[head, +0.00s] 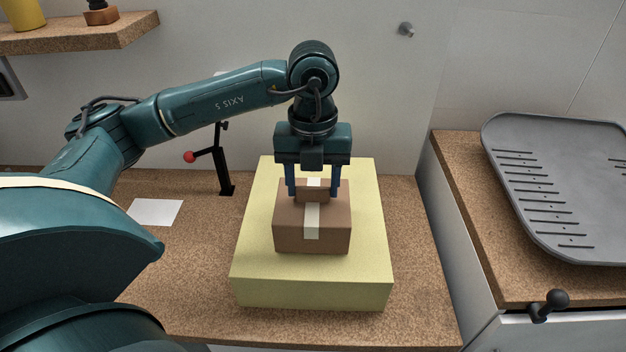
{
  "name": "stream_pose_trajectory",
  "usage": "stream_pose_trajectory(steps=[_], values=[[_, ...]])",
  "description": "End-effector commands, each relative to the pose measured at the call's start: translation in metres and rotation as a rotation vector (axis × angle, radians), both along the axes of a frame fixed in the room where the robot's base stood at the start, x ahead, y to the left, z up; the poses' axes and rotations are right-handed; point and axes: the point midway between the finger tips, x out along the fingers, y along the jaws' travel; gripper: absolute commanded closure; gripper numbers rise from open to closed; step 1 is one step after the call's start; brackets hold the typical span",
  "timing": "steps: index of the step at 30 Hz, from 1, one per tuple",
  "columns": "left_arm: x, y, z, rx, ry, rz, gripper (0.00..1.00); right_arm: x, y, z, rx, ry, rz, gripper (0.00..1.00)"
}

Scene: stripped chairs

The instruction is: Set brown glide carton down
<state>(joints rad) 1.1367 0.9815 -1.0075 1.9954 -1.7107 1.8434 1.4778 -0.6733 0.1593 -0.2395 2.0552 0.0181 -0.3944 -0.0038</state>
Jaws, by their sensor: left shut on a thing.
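The brown glide carton (290,233) is a small box with a pale tape strip down its front and a raised block on its top. It is upright on or just above a pale yellow block (310,292); I cannot tell whether its base touches. My left gripper (312,192) points straight down over the carton, its blue fingers shut on either side of the raised block. My right gripper is not in view.
The yellow block lies on a speckled brown worktop (420,300). A black stand with a red knob (189,157) and a white card (155,212) are to the left. A grey slotted tray (560,190) lies on the right counter. A shelf (90,35) is upper left.

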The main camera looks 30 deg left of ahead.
Motion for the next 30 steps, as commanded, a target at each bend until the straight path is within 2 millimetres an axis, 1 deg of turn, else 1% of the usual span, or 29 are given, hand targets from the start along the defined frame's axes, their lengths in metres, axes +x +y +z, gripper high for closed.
stream_pose_trajectory(steps=[7,11,12,19,26,29,30], values=[[0.0,0.0,-0.002,0.0,-0.004,-0.001,0.94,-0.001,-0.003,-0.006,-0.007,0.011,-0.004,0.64],[0.0,0.0,-0.007,-0.001,-0.003,0.0,0.94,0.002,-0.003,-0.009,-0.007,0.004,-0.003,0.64],[0.0,0.0,-0.006,0.0,-0.002,0.0,0.44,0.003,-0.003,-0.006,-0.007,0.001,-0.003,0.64],[0.0,0.0,-0.005,0.0,-0.001,0.0,0.25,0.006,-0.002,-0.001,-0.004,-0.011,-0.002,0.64],[0.0,0.0,-0.005,0.0,-0.001,0.0,0.24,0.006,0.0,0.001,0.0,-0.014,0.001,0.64],[0.0,0.0,0.0,0.0,-0.002,0.0,0.24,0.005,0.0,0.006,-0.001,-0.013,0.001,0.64],[0.001,0.0,0.002,-0.001,-0.004,0.0,0.24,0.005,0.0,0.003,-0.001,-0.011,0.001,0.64]])
